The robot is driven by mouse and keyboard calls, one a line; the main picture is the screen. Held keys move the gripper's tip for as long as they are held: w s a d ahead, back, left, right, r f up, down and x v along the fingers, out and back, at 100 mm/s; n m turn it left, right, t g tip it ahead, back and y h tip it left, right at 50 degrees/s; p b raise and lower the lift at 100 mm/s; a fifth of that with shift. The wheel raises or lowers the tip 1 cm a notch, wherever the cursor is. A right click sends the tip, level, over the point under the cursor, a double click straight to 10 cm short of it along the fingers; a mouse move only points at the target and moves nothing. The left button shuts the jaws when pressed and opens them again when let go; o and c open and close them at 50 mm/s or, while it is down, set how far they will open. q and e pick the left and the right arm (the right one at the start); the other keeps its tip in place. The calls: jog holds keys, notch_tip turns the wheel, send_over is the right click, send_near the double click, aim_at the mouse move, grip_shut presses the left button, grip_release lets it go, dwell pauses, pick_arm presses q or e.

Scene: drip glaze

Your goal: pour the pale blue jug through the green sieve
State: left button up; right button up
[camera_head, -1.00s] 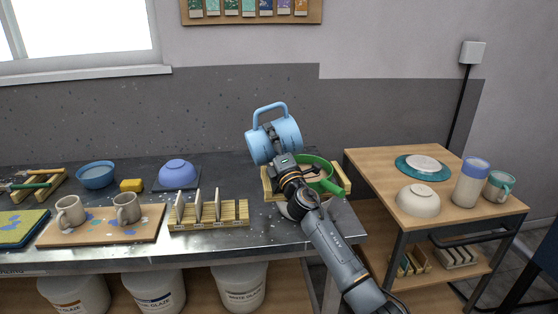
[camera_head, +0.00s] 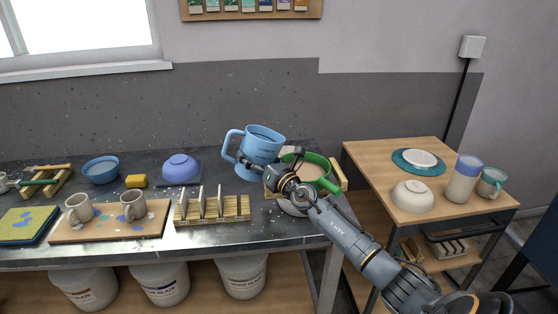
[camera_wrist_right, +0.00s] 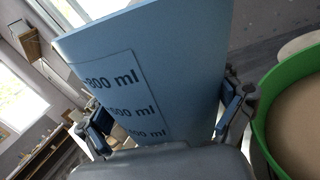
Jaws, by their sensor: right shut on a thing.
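The pale blue jug (camera_head: 260,150) is held above the table, close to upright, with its handle to the left and its open mouth up. It fills much of the right wrist view (camera_wrist_right: 150,75), where volume marks show on its side. My right gripper (camera_head: 271,162) is shut around the jug's body. The green sieve (camera_head: 329,184) is just right of the jug, on a wooden stand (camera_head: 338,176); a beige surface shows inside it. Its green rim also shows in the right wrist view (camera_wrist_right: 262,120). My arm partly hides the sieve and a pale vessel below it. My left gripper is out of view.
Left of the sieve is a slatted wooden rack (camera_head: 238,208). A side table (camera_head: 385,160) at right carries a bowl, a plate and cups.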

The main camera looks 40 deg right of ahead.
jog(key=shift+w+r, duration=0.1)
jog(key=shift+r, duration=0.2)
notch_tip(320, 180, up, 5)
jog(key=n+g+p, duration=0.1)
jog(key=n+p, duration=0.2)
jog(key=p, duration=0.7)
jog(key=shift+f+n+p, duration=0.1)
jog(key=shift+n+p, duration=0.2)
jog(key=shift+p, duration=0.1)
jog(key=shift+n+g+p, duration=0.3)
jog(key=shift+p, duration=0.15)
